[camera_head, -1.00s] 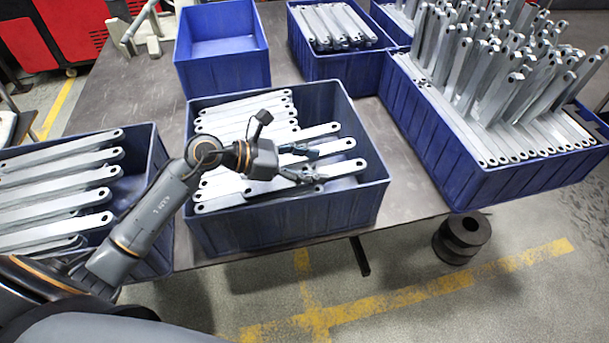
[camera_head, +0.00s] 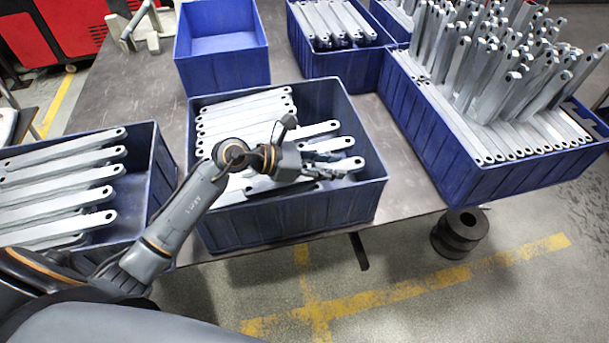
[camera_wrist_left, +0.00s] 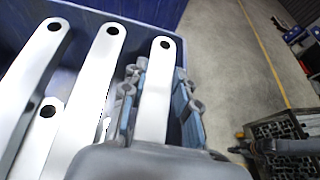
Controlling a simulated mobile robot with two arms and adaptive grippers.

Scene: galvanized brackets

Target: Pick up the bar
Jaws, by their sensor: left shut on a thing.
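The bar (camera_head: 350,164) is a flat grey metal bracket with a hole in its rounded end. It is in the middle blue bin (camera_head: 290,221), at the right end of the bars there. My left gripper (camera_head: 326,174) is shut on it near that end. In the left wrist view the bar (camera_wrist_left: 157,85) stands between the two blue-padded fingers (camera_wrist_left: 158,105), its holed end past the tips. Its other end is hidden by my gripper and arm. Whether it is clear of the bars below, I cannot tell. My right gripper is not in view.
More bars (camera_head: 245,112) lie in the middle bin. A left bin (camera_head: 158,165) holds several bars, and a right bin (camera_head: 500,177) holds many, some upright. An empty blue bin (camera_head: 222,70) stands behind. The bin walls are close around my gripper.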

